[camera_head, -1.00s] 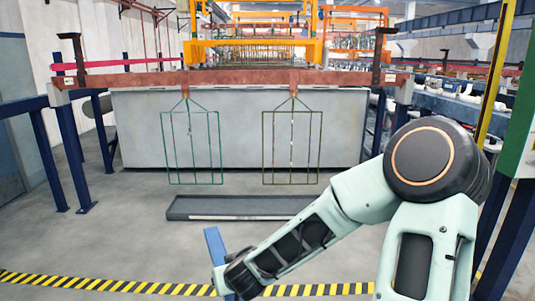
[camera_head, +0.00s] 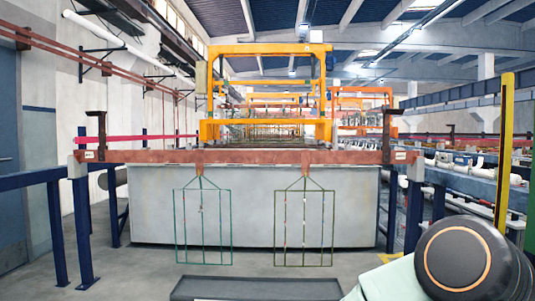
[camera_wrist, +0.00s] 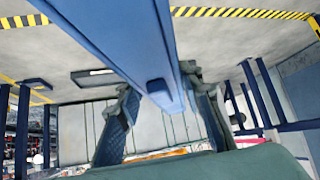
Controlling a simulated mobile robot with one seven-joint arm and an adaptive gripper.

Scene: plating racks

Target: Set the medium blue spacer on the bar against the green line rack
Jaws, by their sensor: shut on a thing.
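The copper-coloured bar (camera_head: 250,157) runs across the front of the grey tank in the head view. A green wire rack (camera_head: 203,263) hangs from its left part and an olive-green wire rack (camera_head: 304,265) from its right part. My gripper (camera_wrist: 162,108) shows only in the wrist view, shut on a long blue spacer (camera_wrist: 120,40). The spacer passes between the two fingers and its end face shows there. Its far part runs out of the top of that view. In the head view the spacer and gripper are out of sight.
The grey tank (camera_head: 255,205) stands behind the racks. A dark tray (camera_head: 255,288) lies on the floor in front. Dark upright hooks (camera_head: 387,133) stand at the bar's ends, and blue posts (camera_head: 57,230) flank it. The bar between the racks is clear.

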